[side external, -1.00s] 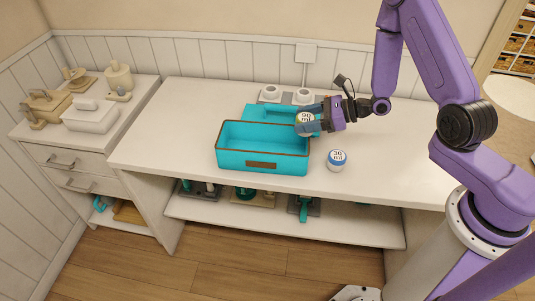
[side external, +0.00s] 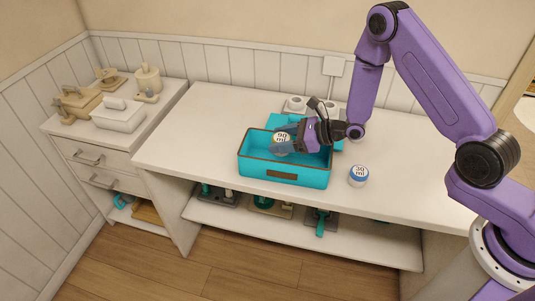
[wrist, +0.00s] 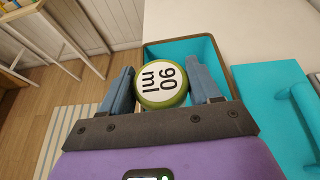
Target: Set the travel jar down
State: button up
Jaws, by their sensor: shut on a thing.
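A round jar marked "90 ml" (side external: 281,138), with a green rim around a white top, is held between the fingers of my gripper (side external: 284,146). In the wrist view the jar (wrist: 161,82) sits between the two blue fingers of my gripper (wrist: 163,88). The jar is over the open turquoise box (side external: 257,169), which has a brown rim; I cannot tell how far above its floor. A second jar marked "30 ml" (side external: 358,177), with a blue rim, stands on the white counter (side external: 200,135) to the right of the box.
A turquoise lid with a handle (wrist: 280,110) lies beside the box. White round fixtures (side external: 295,103) stand at the counter's back. Wooden bath items (side external: 80,103) and a white container (side external: 118,115) stand on the left cabinet. The counter's left part is clear.

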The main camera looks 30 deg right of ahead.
jog(key=w+f, duration=0.1)
jog(key=f, duration=0.1)
jog(key=w+a+f, duration=0.1)
jog(key=w+f, duration=0.3)
jog(key=shift+w+a+f, duration=0.25)
jog(key=shift+a, duration=0.15)
jog(key=shift+f, duration=1.35)
jog(key=shift+s+f, duration=0.1)
jog(key=shift+f, duration=0.05)
jog(key=o, duration=1.1)
jog(key=shift+d+r, duration=0.1)
jog(key=shift+r, duration=0.1)
jog(key=v, duration=0.7)
jog(key=shift+s+d+r, duration=0.1)
jog(key=shift+s, duration=0.05)
